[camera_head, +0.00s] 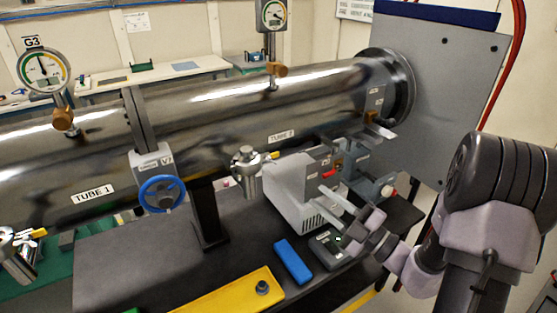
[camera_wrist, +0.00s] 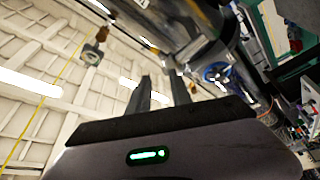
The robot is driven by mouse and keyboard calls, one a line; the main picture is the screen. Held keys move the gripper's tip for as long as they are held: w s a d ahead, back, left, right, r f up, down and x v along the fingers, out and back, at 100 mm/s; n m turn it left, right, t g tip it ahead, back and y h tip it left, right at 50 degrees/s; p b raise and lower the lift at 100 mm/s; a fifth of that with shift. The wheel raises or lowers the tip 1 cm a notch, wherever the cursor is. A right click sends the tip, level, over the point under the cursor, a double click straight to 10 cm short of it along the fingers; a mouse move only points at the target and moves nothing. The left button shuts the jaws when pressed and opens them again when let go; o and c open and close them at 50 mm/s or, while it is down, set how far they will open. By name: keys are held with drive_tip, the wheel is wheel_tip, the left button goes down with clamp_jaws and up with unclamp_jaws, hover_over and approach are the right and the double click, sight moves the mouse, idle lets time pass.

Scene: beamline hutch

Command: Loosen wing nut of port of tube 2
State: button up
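Tube 2 (camera_head: 230,102) is the long shiny steel tube running toward the grey wall plate. Its port (camera_head: 247,172) is a metal fitting under the tube, left of the "TUBE 2" label. A yellow wing nut (camera_head: 271,155) sticks out on the port's right side; whether it is tight cannot be told. My gripper (camera_head: 333,190) is to the right of the port and lower in the picture, apart from the wing nut, in front of a grey boxy device. In the wrist view my gripper (camera_wrist: 160,82) shows two fingers spaced apart with nothing between them. I cannot make out the wing nut there.
The grey device (camera_head: 290,190) stands between my gripper and the port. A blue handwheel (camera_head: 161,194) is to the left. A blue block (camera_head: 293,262) and a yellow tray (camera_head: 225,296) lie on the dark table. Tube 1 (camera_head: 60,170) has a similar port (camera_head: 18,258).

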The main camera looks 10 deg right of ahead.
sight(274, 163)
drive_tip(key=x, duration=1.4)
drive_tip(key=shift+a, duration=0.15)
drive_tip(key=shift+s, duration=0.1)
clamp_jaws()
idle(0.5)
